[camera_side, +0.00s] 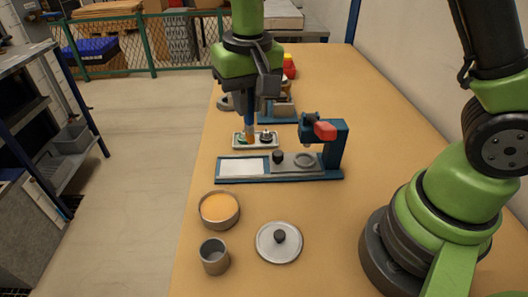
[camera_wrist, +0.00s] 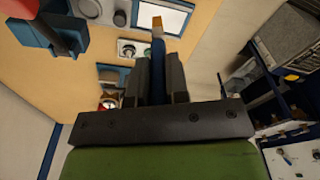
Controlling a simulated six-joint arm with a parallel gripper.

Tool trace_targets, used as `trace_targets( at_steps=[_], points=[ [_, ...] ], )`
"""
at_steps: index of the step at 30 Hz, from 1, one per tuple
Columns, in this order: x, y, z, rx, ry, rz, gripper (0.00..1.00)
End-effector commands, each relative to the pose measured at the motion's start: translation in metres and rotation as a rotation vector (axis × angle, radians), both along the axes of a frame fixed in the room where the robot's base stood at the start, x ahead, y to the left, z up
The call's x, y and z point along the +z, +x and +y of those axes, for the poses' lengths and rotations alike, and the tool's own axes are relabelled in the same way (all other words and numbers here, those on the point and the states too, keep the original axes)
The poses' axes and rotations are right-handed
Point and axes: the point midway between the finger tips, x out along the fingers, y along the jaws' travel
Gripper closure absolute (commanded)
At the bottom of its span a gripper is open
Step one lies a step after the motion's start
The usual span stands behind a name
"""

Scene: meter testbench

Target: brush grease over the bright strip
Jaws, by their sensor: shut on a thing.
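My gripper (camera_side: 246,101) is shut on a blue-handled brush (camera_side: 249,122), which points down with its bristle end over a small white tray (camera_side: 237,146). In the wrist view the brush (camera_wrist: 157,50) sticks out between the fingers, with tan bristles at its tip. I cannot tell whether the bristles touch the tray. The bright strip (camera_side: 243,168) is a white plate at the left end of a blue fixture (camera_side: 310,179), nearer the camera than the brush. An open round tin (camera_side: 220,208) holds orange-yellow grease. Its likely lid (camera_side: 279,243) lies to the right.
A grey cup (camera_side: 214,257) stands in front of the tin. The fixture's blue upright (camera_side: 337,148) with a red part rises at its right end. Small items lie in the white tray. Another blue fixture (camera_side: 278,117) stands farther back.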

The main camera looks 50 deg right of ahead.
Motion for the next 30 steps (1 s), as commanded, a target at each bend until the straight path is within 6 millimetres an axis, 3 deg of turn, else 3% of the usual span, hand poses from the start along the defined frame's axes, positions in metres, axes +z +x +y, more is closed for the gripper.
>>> trace_targets(
  at_steps=[1, 6, 13, 17, 24, 30],
  points=[
    [0.006, -0.002, -0.014, 0.05, 0.002, -0.005, 1.0],
    [0.019, -0.012, -0.046, 0.228, 0.0, -0.015, 1.0],
    [0.025, -0.016, -0.062, 0.346, -0.006, -0.024, 1.0],
    [0.018, 0.002, -0.054, 0.355, -0.005, -0.023, 1.0],
    [-0.012, 0.057, -0.017, 0.334, -0.003, -0.019, 1.0],
    [-0.036, 0.082, 0.009, 0.316, -0.003, -0.017, 1.0]
  ],
)
